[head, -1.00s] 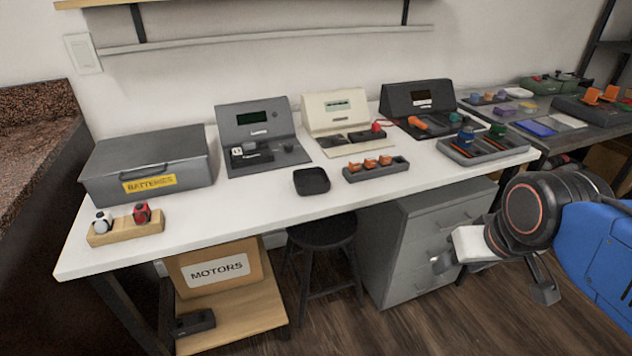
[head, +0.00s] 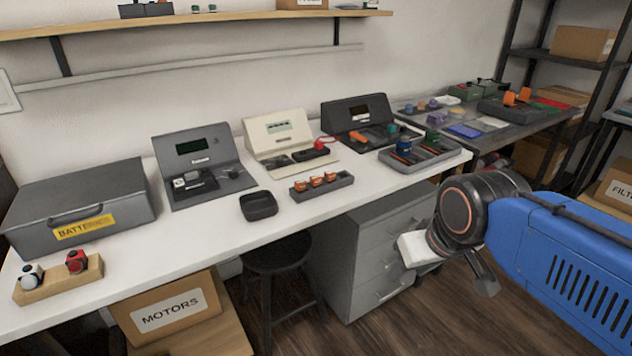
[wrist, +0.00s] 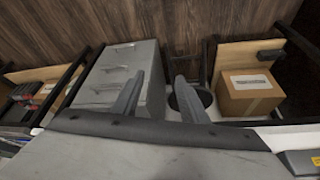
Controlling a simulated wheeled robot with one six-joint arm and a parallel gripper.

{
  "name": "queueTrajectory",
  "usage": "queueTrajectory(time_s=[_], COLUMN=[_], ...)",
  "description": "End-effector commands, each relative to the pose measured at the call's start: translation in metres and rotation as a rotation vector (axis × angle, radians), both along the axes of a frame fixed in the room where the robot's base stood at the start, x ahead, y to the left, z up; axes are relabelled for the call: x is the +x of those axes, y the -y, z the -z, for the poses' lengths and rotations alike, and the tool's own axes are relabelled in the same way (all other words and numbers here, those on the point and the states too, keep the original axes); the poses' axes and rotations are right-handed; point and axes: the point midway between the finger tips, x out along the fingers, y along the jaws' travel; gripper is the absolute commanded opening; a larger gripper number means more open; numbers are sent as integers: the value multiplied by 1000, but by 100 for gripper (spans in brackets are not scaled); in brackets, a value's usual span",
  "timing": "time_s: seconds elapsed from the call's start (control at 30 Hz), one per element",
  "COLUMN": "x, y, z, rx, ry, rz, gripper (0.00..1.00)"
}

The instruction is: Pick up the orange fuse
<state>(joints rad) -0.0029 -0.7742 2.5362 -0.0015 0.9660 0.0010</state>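Several small orange fuses (head: 316,180) stand in a row in a dark grey tray (head: 336,187) on the white workbench, in the head view. I cannot tell which of them is meant. My gripper (head: 452,256) is off the bench's front edge at the right, in front of the drawers and well away from the tray. In the wrist view my gripper (wrist: 159,78) is open, its two fingers apart with nothing between them. No fuse can be made out in the wrist view.
A black square dish (head: 258,206) lies left of the tray. A cream device (head: 284,132) and a black one (head: 360,112) stand behind. A larger tray (head: 430,158) is at right. A stool (head: 277,253) and drawers (head: 365,250) stand below.

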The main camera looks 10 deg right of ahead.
Motion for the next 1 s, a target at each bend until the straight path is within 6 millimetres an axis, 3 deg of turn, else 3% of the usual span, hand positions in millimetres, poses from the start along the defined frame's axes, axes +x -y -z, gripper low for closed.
queueTrajectory(time_s=[0.13,0.27,0.6,1.0], x=[10,34,118,222], y=[-2,-6,-27,-65], z=[-12,-41,-126,-196], rx=[18,58,175,248], ry=[-14,-47,-162,-284], rz=[33,121,447,851], gripper=[39,39,39,39])
